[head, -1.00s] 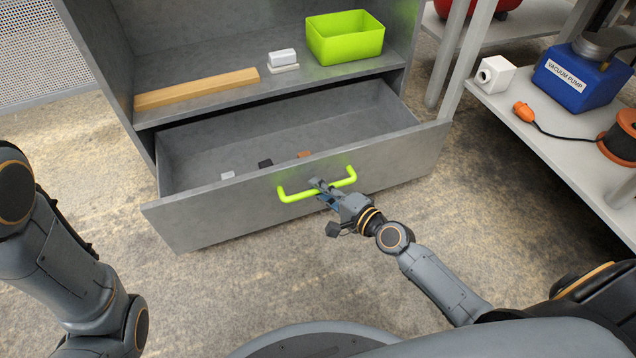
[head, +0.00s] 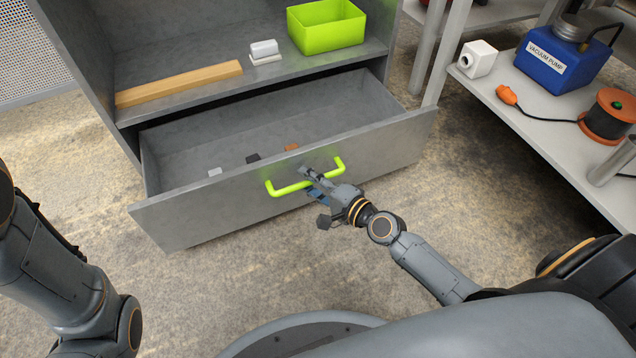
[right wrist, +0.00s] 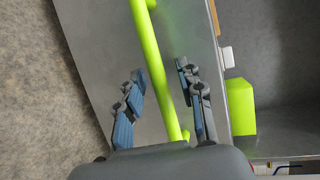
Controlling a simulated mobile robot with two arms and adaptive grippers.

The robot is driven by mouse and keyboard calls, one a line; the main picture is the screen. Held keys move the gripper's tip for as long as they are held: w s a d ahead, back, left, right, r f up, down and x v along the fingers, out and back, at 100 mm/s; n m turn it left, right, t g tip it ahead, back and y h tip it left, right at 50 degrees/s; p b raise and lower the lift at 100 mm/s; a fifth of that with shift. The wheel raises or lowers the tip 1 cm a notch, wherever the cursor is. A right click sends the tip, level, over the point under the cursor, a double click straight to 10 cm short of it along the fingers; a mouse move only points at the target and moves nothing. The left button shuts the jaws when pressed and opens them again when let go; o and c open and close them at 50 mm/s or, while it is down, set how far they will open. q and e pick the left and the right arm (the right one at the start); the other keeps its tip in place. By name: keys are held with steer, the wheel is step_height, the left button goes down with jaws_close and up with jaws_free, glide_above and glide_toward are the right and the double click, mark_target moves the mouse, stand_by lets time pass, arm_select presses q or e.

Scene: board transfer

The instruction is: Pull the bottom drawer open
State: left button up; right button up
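The grey bottom drawer (head: 200,215) stands well out of the cabinet, with its inside showing. Its bright green bar handle (head: 284,190) crosses the front panel. My right gripper (head: 310,184) is at the handle's right part. In the right wrist view the handle (right wrist: 157,62) runs between the two spread fingers of the gripper (right wrist: 162,100), with a gap on each side. The gripper is open around the handle and not clamped on it. My left arm shows at the left edge; its gripper is out of view.
The cabinet shelf above holds a lime bin (head: 325,38), a wooden bar (head: 180,85) and a white block (head: 264,49). Several small pieces lie in the drawer. A side bench (head: 530,122) at right carries a blue vacuum pump (head: 545,68). Floor before the drawer is bare.

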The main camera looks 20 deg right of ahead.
steer(key=v, duration=1.2)
stand_by(0.3)
